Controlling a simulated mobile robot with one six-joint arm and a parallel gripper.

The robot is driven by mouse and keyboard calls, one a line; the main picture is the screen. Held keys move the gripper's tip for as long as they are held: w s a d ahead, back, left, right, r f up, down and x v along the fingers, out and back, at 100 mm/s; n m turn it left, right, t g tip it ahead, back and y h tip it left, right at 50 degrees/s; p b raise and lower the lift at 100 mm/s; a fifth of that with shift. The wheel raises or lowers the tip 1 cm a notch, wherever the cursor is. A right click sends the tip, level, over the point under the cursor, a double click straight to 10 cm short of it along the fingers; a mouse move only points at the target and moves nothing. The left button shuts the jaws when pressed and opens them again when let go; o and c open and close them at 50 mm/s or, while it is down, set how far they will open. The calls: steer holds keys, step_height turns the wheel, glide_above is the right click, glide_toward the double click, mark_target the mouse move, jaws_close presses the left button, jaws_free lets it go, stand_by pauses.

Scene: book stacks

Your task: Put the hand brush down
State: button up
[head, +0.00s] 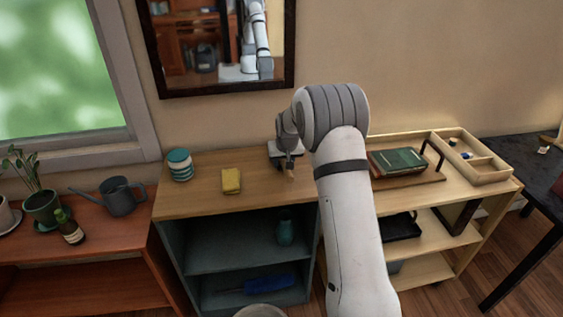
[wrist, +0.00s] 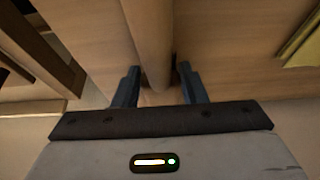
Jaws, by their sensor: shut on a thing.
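My gripper (head: 289,168) is low over the right part of the wooden top of the blue-grey shelf unit (head: 205,205), partly covered by my own arm. In the wrist view my gripper (wrist: 158,68) has its two dark fingers on either side of a smooth light-brown wooden handle, which I take to be the hand brush (wrist: 150,35). The handle points away from the gripper, over a wood surface of similar colour. The brush's bristles are not visible. I cannot tell whether the brush touches the top.
A yellow block-like item (head: 231,181) and a teal striped jar (head: 180,165) stand left on the same top. To the right, a light wood shelf carries a green book (head: 398,161) and a divided tray (head: 468,155). The top's front middle is clear.

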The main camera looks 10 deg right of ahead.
steer(key=shift+f, duration=0.2)
steer(key=o, duration=0.9)
steer(key=shift+o, duration=0.2)
